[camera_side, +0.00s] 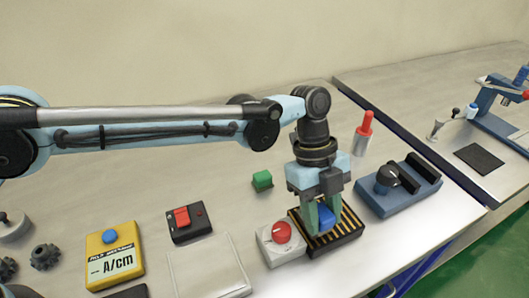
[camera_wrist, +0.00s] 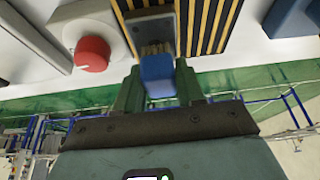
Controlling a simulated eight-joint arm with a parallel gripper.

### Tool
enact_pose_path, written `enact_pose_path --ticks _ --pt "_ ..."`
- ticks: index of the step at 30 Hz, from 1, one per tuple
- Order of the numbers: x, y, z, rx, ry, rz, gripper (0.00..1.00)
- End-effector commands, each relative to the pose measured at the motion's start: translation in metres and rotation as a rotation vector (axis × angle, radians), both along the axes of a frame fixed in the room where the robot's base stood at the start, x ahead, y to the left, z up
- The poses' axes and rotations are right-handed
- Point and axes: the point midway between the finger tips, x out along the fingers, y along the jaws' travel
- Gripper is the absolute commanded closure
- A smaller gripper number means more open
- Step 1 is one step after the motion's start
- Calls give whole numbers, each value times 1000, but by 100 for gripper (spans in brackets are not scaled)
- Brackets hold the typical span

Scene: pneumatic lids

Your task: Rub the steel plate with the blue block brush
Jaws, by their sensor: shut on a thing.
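The blue block brush (camera_side: 326,217) is between the green fingers of my gripper (camera_side: 322,214), which is shut on it. In the wrist view the brush (camera_wrist: 157,72) shows tan bristles on its far side, pointing at the grey steel plate (camera_wrist: 168,24). The plate lies in a black and yellow striped base. The bristles are over or on the plate; I cannot tell whether they touch. In the side view my gripper points down over the striped base (camera_side: 345,229) and hides most of the plate.
A white box with a red knob (camera_side: 282,232) stands close left of the base. A blue unit with a black knob (camera_side: 388,178) is to the right. Behind are a green block (camera_side: 262,180) and a red-topped cylinder (camera_side: 364,133). The bench's front edge is close.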

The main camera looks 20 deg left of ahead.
Motion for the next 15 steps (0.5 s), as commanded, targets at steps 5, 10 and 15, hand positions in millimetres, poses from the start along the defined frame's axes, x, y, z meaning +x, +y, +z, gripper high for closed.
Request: enact_pose_path --ticks 5,10,15 --pt "-12 -12 0 0 0 -2 90" --pt "-11 -10 26 1 1 0 90" --pt "-11 -10 41 0 0 0 90"
